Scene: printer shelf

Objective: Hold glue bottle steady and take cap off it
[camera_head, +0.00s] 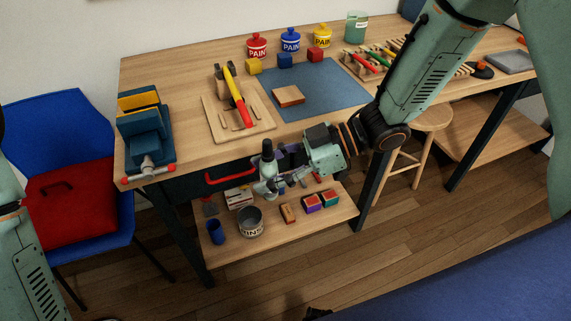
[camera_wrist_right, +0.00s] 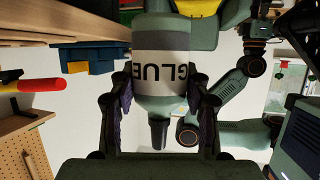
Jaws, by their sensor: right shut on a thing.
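The glue bottle (camera_head: 268,187) is grey-green and stands upright in front of the table's front edge, held in the air. Its narrow dark cap (camera_head: 267,148) is on top. In the right wrist view the glue bottle (camera_wrist_right: 160,72) appears upside down, with a white GLUE label and the dark cap (camera_wrist_right: 158,134) pointing down in the picture. My right gripper (camera_head: 283,168) comes from the right and is shut on the bottle's body; its fingers show on both sides in the wrist view (camera_wrist_right: 155,100). My left arm shows at the head view's left edge, but its gripper is not identifiable.
The workbench (camera_head: 190,155) carries a blue vise (camera_head: 146,128), a hammer board (camera_head: 262,133) and paint pots (camera_head: 291,40). A lower shelf (camera_head: 275,240) below holds a can (camera_head: 250,219), a blue cup (camera_head: 215,232) and small boxes. A blue chair (camera_head: 50,115) stands left, a stool (camera_head: 427,120) right.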

